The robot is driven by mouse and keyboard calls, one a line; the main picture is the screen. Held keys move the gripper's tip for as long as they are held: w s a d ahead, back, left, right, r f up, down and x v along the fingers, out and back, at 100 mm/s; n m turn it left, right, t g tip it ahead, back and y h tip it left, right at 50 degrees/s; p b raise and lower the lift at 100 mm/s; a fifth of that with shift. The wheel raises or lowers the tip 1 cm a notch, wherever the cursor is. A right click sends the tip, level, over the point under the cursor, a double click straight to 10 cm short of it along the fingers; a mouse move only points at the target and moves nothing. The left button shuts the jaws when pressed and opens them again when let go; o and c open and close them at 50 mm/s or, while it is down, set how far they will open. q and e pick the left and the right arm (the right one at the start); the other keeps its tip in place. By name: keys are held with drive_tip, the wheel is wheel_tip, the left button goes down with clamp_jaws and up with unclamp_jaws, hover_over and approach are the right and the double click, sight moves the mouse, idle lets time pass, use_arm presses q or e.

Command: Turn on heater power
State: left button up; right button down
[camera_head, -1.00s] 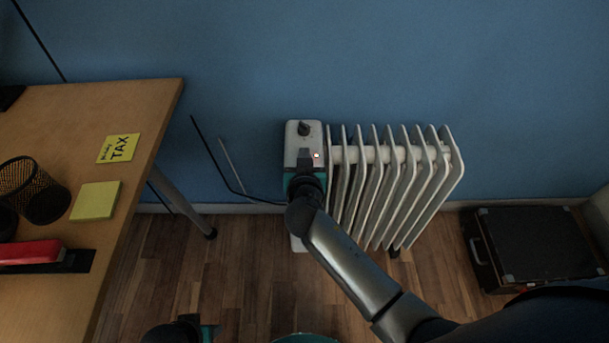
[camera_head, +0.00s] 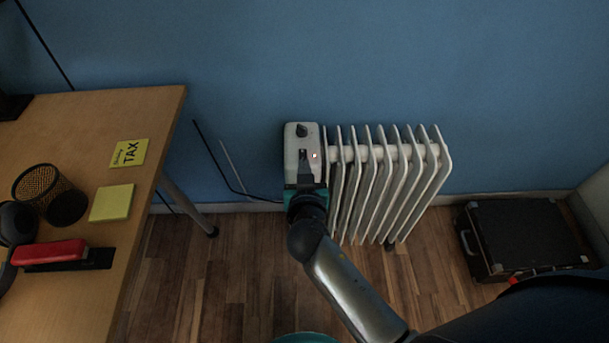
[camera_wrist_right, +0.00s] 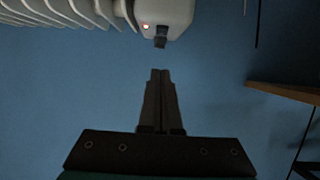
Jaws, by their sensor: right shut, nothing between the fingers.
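The white heater (camera_head: 389,185) with ribbed fins stands on the floor against the blue wall. Its control end (camera_head: 291,150) carries a dark knob (camera_head: 302,130) on top and a red light (camera_head: 315,156) that is lit. The light also shows in the wrist view (camera_wrist_right: 146,26), beside a small dark switch-like part (camera_wrist_right: 160,38). My right gripper (camera_head: 304,154) is over the control end, below the knob in the picture. In the wrist view its fingers (camera_wrist_right: 160,72) are together and empty, with a visible gap to the dark part. My left gripper is out of view.
A wooden desk (camera_head: 130,105) stands at the left, with a pen cup (camera_head: 66,207), sticky notes (camera_head: 111,203) and a red stapler (camera_head: 48,252). A black case (camera_head: 520,230) lies on the floor at the right. The floor between desk and heater is clear apart from the desk leg.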

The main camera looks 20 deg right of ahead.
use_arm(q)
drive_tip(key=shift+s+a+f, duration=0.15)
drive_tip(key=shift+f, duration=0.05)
use_arm(e)
drive_tip(key=shift+s+a+r, duration=0.1)
drive_tip(key=shift+s+a, duration=0.15)
drive_tip(key=shift+s, duration=0.55)
drive_tip(key=shift+s+a+r, duration=0.1)
drive_tip(key=shift+s+a, duration=0.1)
drive_tip(key=shift+s, duration=0.55)
